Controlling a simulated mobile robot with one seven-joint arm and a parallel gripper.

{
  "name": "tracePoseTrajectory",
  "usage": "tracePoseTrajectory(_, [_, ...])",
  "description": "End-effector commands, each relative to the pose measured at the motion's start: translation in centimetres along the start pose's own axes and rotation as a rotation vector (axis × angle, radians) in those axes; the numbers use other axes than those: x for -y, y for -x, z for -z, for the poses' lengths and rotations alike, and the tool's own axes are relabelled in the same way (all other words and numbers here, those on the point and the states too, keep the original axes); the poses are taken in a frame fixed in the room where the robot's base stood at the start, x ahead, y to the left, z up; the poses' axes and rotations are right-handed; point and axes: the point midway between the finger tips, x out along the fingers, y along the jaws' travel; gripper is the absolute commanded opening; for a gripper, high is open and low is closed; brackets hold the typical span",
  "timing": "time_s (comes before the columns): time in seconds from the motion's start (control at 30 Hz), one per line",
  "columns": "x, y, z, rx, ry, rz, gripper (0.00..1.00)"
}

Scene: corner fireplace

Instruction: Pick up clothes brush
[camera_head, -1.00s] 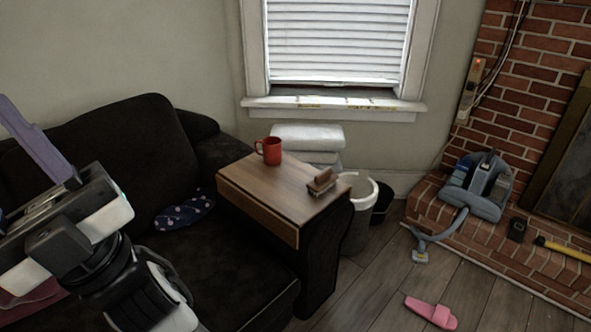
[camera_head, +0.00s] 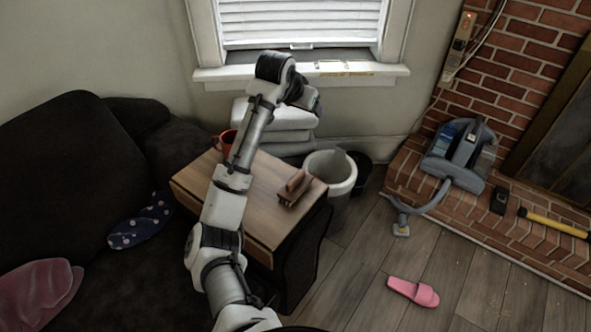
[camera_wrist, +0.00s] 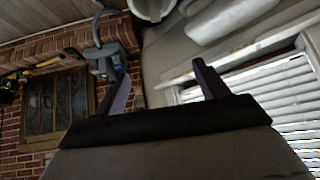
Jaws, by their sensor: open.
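The clothes brush (camera_head: 295,188), brown with a wooden look, rests on the small wooden side table (camera_head: 262,222), near its right edge, in the head view. My arm reaches up in front of the table's left part, and its far end bends toward the window, above and behind the brush. My gripper's fingers are hard to make out in the head view. In the wrist view my gripper (camera_wrist: 165,82) has its two purple fingers spread apart with nothing between them. I do not see the brush in the wrist view.
A red mug (camera_head: 227,142) on the table is partly hidden by my arm. White folded stacks (camera_head: 290,115) and a white bin (camera_head: 330,170) stand behind the table. A dark sofa (camera_head: 50,160) is left. A vacuum (camera_head: 460,155) and pink slipper (camera_head: 413,291) are right.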

Motion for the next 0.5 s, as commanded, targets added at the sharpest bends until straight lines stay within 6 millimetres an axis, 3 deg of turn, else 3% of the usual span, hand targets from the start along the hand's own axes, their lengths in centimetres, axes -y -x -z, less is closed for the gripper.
tracePoseTrajectory(0.1, [-1.8,-2.3,-4.7,0.323,-0.055,-0.052,0.73])
tracePoseTrajectory(0.2, [-2.3,-2.8,-7.9,0.512,-0.082,-0.075,0.73])
tracePoseTrajectory(0.37, [-2.7,-3.2,-10.6,0.656,-0.098,-0.092,0.73])
tracePoseTrajectory(0.5, [-2.9,-5.0,-12.3,0.675,-0.099,-0.098,0.73])
